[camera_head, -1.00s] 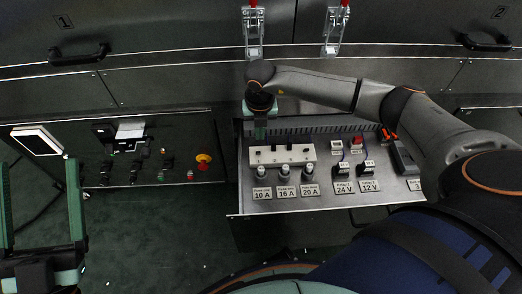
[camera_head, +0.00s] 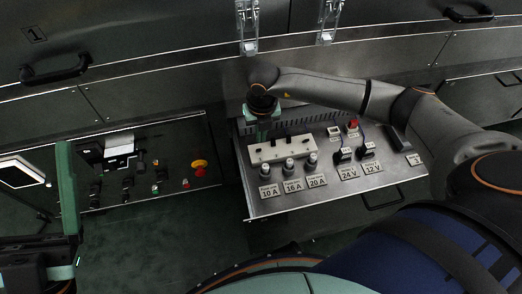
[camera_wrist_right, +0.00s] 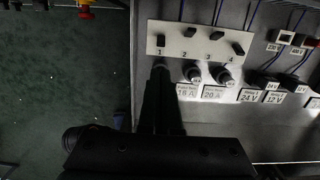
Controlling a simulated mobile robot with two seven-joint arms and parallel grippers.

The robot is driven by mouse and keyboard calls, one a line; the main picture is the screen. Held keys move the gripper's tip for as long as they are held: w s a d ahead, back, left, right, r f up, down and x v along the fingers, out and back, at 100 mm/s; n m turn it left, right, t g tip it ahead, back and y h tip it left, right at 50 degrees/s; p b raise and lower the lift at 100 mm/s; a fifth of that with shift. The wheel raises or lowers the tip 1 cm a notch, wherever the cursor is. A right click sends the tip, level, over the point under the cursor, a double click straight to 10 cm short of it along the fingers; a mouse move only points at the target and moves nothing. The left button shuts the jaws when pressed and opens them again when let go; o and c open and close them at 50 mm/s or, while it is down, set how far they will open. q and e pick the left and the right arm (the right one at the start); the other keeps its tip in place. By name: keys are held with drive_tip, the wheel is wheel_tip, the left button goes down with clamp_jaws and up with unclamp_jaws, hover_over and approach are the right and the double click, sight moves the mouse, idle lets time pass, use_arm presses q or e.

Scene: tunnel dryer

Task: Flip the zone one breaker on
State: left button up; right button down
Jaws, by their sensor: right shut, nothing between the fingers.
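The white breaker block (camera_head: 300,147) sits on the pulled-out panel, with several dark levers in a row. In the right wrist view the block (camera_wrist_right: 172,38) is numbered; the zone one lever (camera_wrist_right: 160,40) is at its left end, just above the number 1, lower than levers 2 and 3. Lever 4 (camera_wrist_right: 238,49) also sits low. My right gripper (camera_head: 262,130) is shut and empty at the block's left end. In the right wrist view its dark fingers (camera_wrist_right: 161,82) point up from just below number 1; contact cannot be told. My left gripper (camera_head: 68,190) is far left, open, only partly in view.
Fuse holders (camera_head: 290,166) marked 10 A, 16 A and 20 A stand in front of the block. Relays (camera_head: 343,155) and a red switch (camera_head: 352,125) are to its right. A control panel with an emergency stop (camera_head: 199,167) lies left, across a gap.

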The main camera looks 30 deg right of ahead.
sight(259, 150)
idle(0.3)
drive_tip(key=f+b, duration=0.1)
drive_tip(key=f, duration=0.2)
drive_tip(key=f+b, duration=0.1)
drive_tip(key=f, duration=0.2)
drive_tip(key=f+b, duration=0.1)
drive_tip(key=f, duration=0.2)
drive_tip(key=shift+w+d+f, duration=0.1)
drive_tip(key=shift+w, duration=0.25)
drive_tip(key=shift+f+b, duration=0.3)
drive_tip(key=shift+f, duration=0.1)
use_arm(q)
drive_tip(key=f, duration=0.3)
drive_tip(key=shift+d+f+n, duration=0.2)
drive_tip(key=shift+f+n, duration=0.1)
drive_tip(key=shift+n, duration=0.1)
use_arm(e)
drive_tip(key=shift+w+d+r+p, duration=0.1)
drive_tip(key=shift+w+r+p, duration=0.2)
drive_tip(key=shift+w+p, duration=0.05)
use_arm(q)
drive_tip(key=shift+r, duration=0.25)
